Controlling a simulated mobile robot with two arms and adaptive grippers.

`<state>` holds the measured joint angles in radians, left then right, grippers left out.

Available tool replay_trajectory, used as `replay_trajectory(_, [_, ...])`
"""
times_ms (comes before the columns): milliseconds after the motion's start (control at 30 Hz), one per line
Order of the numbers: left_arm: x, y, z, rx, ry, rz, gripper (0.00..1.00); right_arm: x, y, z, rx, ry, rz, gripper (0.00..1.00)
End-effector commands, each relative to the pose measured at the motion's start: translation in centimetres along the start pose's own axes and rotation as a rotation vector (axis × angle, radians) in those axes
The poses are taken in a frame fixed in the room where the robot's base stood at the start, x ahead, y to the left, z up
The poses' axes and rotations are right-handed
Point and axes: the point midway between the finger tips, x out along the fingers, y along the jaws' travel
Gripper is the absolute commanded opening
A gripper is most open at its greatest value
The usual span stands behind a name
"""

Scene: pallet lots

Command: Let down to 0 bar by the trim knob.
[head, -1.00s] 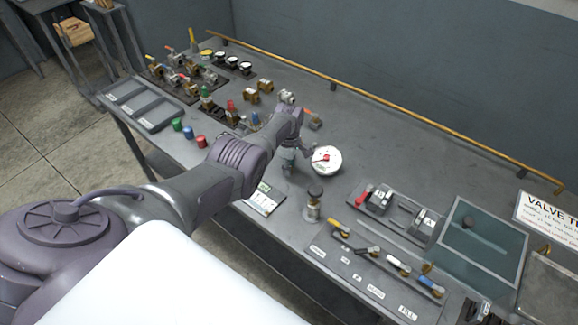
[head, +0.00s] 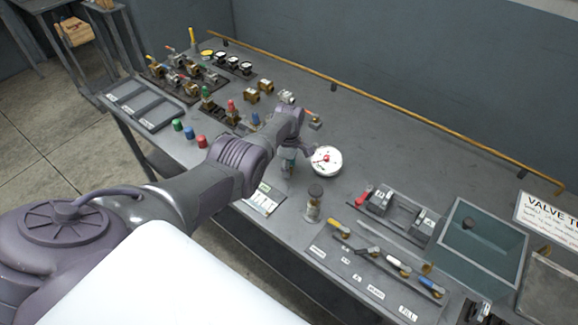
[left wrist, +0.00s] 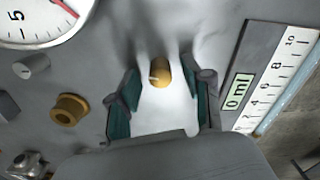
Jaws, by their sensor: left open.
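A brass knob (left wrist: 161,72), probably the trim knob, has a pale mark on its face in the left wrist view. It lies between the spread green-padded fingers of my left gripper (left wrist: 165,100), near their tips, with a gap to each side. My left gripper (head: 289,165) is open and points down at the bench; the knob is hidden there. The white round gauge (head: 326,160) with a red needle stands just right of the gripper. The gauge (left wrist: 38,18) is cut off in the left wrist view, so its reading cannot be told. My right gripper is not in view.
A scale panel (left wrist: 272,80) with a "0 ml" display lies right of the fingers in the left wrist view. A brass fitting (left wrist: 70,108) is to their left. A small bottle (head: 314,203) stands near the gauge. The bench behind the gauge is clear.

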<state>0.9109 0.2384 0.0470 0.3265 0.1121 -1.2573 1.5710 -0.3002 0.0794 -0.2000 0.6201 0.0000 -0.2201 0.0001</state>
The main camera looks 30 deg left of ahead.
Motion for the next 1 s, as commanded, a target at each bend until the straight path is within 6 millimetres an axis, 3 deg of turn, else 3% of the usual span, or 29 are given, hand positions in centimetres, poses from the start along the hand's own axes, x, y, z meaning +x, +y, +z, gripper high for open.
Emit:
replay_trajectory(367, [-1.4,0.1,0.1,0.000,-0.001,0.002,0.50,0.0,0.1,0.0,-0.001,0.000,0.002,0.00])
replay_trajectory(800, [-9.8,0.0,0.0,0.000,0.000,0.003,0.50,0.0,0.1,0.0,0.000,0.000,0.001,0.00])
replay_trajectory(1000, [-11.7,0.0,0.0,0.000,-0.001,0.000,0.50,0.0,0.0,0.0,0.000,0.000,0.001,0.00])
